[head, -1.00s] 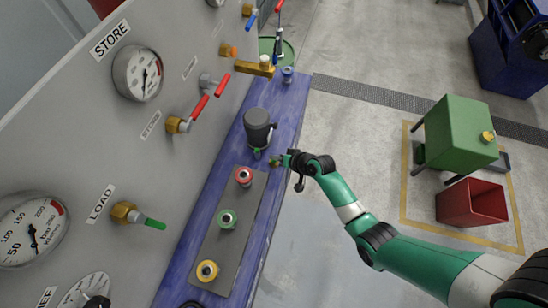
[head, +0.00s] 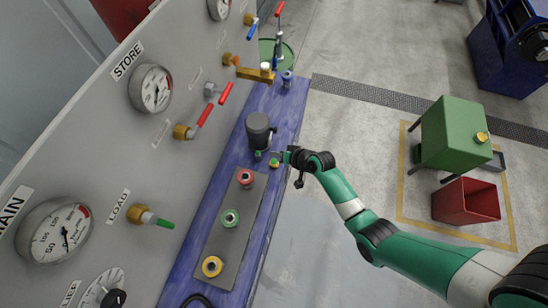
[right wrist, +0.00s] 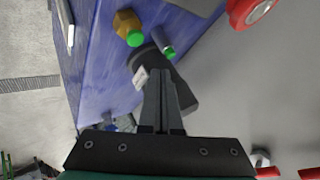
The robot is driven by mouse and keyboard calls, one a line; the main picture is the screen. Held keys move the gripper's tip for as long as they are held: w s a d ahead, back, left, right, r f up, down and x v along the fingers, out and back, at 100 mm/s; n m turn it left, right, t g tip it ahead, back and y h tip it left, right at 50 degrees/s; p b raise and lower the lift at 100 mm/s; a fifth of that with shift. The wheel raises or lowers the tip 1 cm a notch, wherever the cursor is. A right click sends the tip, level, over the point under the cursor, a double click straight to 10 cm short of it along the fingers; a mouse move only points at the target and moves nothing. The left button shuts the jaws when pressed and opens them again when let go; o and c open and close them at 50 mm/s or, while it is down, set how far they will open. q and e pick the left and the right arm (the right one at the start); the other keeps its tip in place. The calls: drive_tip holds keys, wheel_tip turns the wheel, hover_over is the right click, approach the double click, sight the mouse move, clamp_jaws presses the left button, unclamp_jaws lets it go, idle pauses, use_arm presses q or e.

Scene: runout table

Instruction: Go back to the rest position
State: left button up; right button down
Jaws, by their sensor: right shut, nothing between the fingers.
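My right gripper (head: 284,156) is over the blue bench (head: 290,112), just right of a dark grey cylinder (head: 258,128). Its fingers are shut and empty in the right wrist view (right wrist: 161,100). A small brass fitting with a green tip (head: 274,163) is on the bench close by the fingers. It also shows in the right wrist view (right wrist: 126,24), apart from the fingertips. The dark cylinder, with a green-tipped metal end (right wrist: 165,48), lies behind the fingers there. My left gripper is not in view.
A grey plate (head: 217,266) on the bench carries red, green and yellow ringed sockets. The gauge panel (head: 112,165) with valves and red levers stands at left. A green box (head: 455,135) and a red bin (head: 466,201) stand on the floor at right. The floor beside the bench is clear.

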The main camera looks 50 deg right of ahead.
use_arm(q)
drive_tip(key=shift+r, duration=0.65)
use_arm(e)
drive_tip(key=shift+r, duration=0.7)
